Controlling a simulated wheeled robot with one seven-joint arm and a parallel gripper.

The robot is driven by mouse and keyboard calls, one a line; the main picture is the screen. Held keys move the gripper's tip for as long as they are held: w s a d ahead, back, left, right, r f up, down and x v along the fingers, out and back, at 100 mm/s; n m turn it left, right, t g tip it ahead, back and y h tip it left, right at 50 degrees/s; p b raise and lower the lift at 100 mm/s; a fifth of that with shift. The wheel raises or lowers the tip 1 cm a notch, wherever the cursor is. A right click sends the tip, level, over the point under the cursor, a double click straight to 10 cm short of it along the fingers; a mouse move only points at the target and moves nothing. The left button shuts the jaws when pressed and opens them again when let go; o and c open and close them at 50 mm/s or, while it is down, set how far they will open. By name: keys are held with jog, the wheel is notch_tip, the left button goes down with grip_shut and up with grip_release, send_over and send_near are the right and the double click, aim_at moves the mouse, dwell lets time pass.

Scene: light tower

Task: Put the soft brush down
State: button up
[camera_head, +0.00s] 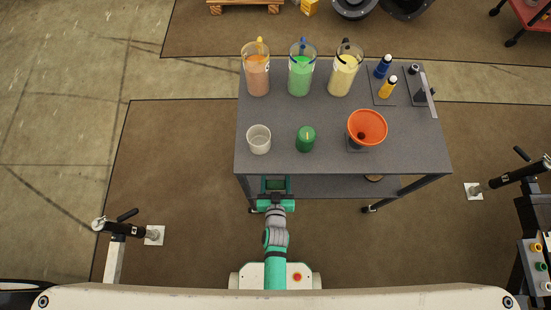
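My gripper (276,184) is at the front edge of the grey table (290,165), left of its middle, at the end of my teal and grey arm. Its fingers are too small and too hidden from above to tell open from shut. I cannot make out a soft brush in it or anywhere with certainty. A long pale tool (428,94) stands or lies slanted at the table's right end, by a dark plate; I cannot tell what it is.
Three jugs stand along the back: orange (257,77), green (300,77) and yellow (343,75). A clear cup (259,139), green cylinder (306,140) and orange funnel (367,126) stand nearer. Blue (382,67) and orange (387,88) bottles stand right. The table's centre is bare.

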jog(key=w+f, duration=0.2)
jog(key=w, duration=0.1)
jog(key=w+f, duration=0.3)
jog(key=w, duration=0.1)
jog(key=w+f, duration=0.3)
jog(key=w, duration=0.1)
jog(key=shift+w+f, duration=0.45)
jog(key=shift+f, duration=1.6)
jog(key=shift+f, duration=0.1)
jog(key=o, duration=1.2)
